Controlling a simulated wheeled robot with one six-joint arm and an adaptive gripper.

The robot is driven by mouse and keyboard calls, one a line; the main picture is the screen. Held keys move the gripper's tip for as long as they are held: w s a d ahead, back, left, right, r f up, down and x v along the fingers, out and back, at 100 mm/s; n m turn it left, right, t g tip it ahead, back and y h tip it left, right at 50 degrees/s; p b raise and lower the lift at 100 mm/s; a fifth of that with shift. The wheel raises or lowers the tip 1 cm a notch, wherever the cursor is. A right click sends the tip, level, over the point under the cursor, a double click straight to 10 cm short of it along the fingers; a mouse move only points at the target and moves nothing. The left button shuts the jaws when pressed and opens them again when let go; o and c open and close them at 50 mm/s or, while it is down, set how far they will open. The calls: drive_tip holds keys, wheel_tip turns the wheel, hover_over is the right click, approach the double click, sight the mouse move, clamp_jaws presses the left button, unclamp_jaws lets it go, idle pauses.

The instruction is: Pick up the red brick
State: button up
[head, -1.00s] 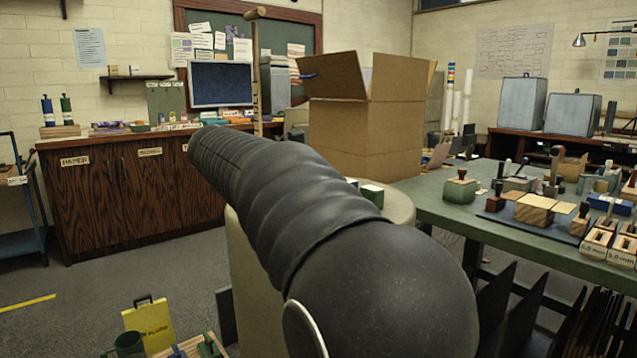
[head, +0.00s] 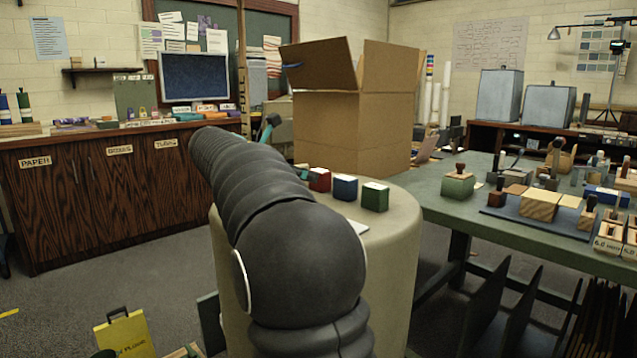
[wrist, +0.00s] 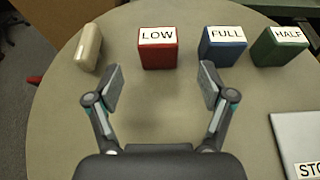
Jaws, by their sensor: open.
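The red brick (wrist: 158,52) stands on the round table (wrist: 150,140) in the wrist view, with a white LOW label on its top. It also shows in the head view (head: 319,182), to the left of the other bricks. My gripper (wrist: 162,85) is open and empty in the wrist view. Its two fingers are spread wider than the red brick, and the brick lies straight ahead of the gap between them, apart from both. In the head view my arm hides most of the gripper.
A blue brick (wrist: 222,45) labelled FULL and a green brick (wrist: 279,46) labelled HALF stand right of the red one. A beige piece (wrist: 88,47) lies to its left. A flat grey object (wrist: 296,138) lies at right. A cardboard box (head: 340,130) stands behind the bricks.

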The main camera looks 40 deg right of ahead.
sight(320, 180)
drive_tip(key=shift+r+x, duration=0.15)
drive_tip(key=shift+x, duration=1.6)
drive_tip(key=shift+r+x, duration=0.15)
drive_tip(key=shift+x, duration=1.55)
drive_tip(key=shift+w, duration=0.1)
drive_tip(key=c, duration=1.2)
